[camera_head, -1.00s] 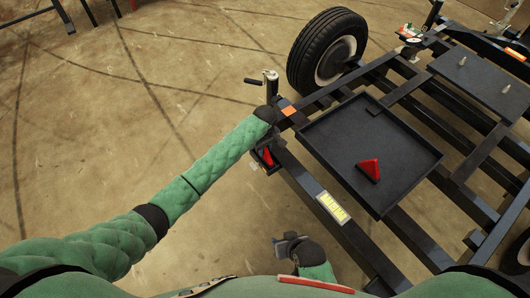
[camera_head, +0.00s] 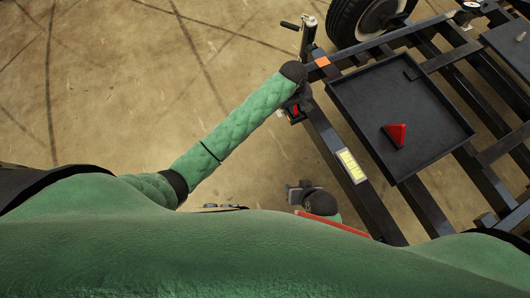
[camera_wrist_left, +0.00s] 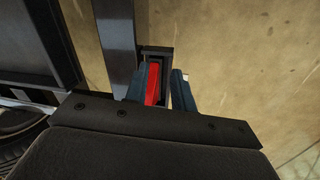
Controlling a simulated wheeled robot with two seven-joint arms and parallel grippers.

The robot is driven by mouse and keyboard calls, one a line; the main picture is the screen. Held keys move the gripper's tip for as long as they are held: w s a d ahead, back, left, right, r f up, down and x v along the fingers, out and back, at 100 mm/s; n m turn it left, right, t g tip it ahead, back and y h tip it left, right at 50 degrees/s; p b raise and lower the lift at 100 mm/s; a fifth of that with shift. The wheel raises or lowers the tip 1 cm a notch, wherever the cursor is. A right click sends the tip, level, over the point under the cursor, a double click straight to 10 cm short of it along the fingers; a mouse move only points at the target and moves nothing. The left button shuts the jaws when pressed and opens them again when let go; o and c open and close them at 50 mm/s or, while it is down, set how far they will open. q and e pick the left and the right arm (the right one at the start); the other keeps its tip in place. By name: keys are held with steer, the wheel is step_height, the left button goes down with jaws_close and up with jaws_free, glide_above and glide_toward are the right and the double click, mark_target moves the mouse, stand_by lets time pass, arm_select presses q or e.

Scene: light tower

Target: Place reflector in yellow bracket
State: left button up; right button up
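My left gripper (camera_head: 295,112) is down at the corner of the dark frame. In the left wrist view its two fingers (camera_wrist_left: 160,92) stand apart on either side of a red reflector (camera_wrist_left: 153,83). The red piece sits close to the left finger, with a dark strip between it and the right finger. A dark bracket-like piece (camera_wrist_left: 157,51) is just beyond it; I see no yellow on it. Another red triangular reflector (camera_head: 396,134) lies on the black tray. A yellow plate (camera_head: 351,166) is on the frame rail. My right gripper (camera_head: 301,191) is low, apart from the frame; its fingers are unclear.
The black tray (camera_head: 437,155) is set into the frame, right of my left gripper. An orange plate (camera_head: 322,62) is on the front rail. A tyre (camera_head: 347,22) and a crank post (camera_head: 306,38) stand beyond. Open concrete floor lies left.

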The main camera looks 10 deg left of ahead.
arm_select(q)
steer(key=s+f+m+t+h, duration=0.2)
steer(key=s+f+m, duration=0.25)
steer(key=s, duration=0.95)
steer(key=s+a+m+t, duration=0.1)
steer(key=s+a, duration=0.3)
steer(key=s, duration=0.3)
steer(key=s+a+m+t, duration=0.1)
steer(key=s+a+m, duration=0.1)
steer(key=s, duration=0.6)
steer(key=shift+s+a+t, duration=0.15)
steer(key=shift+a+t, duration=0.15)
steer(key=shift+a, duration=0.55)
arm_select(e)
steer(key=shift+w+r, duration=0.1)
steer(key=shift+w, duration=0.2)
steer(key=shift+s, duration=0.1)
